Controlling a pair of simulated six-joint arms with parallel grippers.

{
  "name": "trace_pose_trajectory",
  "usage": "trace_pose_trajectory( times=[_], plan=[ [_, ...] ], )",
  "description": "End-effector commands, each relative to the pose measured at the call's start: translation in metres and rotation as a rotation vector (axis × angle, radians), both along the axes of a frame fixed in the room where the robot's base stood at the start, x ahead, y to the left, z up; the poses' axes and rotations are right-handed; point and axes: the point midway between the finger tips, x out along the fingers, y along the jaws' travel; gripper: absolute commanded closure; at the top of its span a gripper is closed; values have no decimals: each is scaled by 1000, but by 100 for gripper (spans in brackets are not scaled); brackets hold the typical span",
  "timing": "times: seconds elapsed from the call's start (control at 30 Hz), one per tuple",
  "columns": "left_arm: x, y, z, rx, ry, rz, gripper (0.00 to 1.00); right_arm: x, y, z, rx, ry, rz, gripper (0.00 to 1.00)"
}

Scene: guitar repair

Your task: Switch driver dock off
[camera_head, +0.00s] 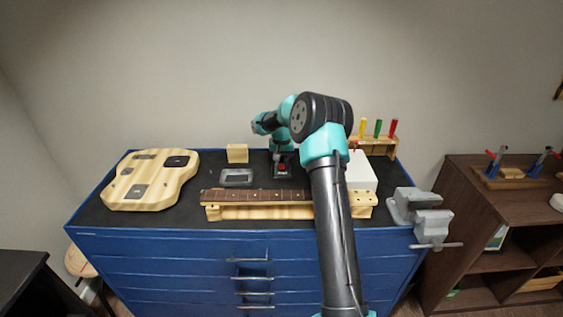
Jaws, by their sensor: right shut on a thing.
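My right gripper (282,160) points down at the back middle of the bench, behind the guitar neck. It is shut on a small dark thing with a red spot (283,169), which may be the driver dock or its switch. The gripper and wrist hide much of this thing, and the switch's position is too small to tell. My left gripper is not in view.
A guitar body (149,187) lies at left on the blue bench. A grey tray (237,179) and a wooden block (237,153) stand left of my gripper. The neck (258,197) rests in front. Right are a white box (362,171), a screwdriver rack (378,145) and a vise (418,210).

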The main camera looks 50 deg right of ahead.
Motion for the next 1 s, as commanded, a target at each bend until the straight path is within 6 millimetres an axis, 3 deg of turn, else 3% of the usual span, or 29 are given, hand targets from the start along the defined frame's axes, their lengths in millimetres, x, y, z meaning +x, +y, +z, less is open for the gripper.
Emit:
trace_pose_trajectory(
  times=[0.83, 0.87, 1.0],
  plan=[
    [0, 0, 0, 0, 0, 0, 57, -2, 2, 1, -92, -84, 0, 100],
    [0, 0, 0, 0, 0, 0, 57, -2, 2, 1, -92, -84, 0, 75],
    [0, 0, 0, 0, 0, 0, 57, -2, 2, 1, -92, -84, 0, 61]
  ],
)
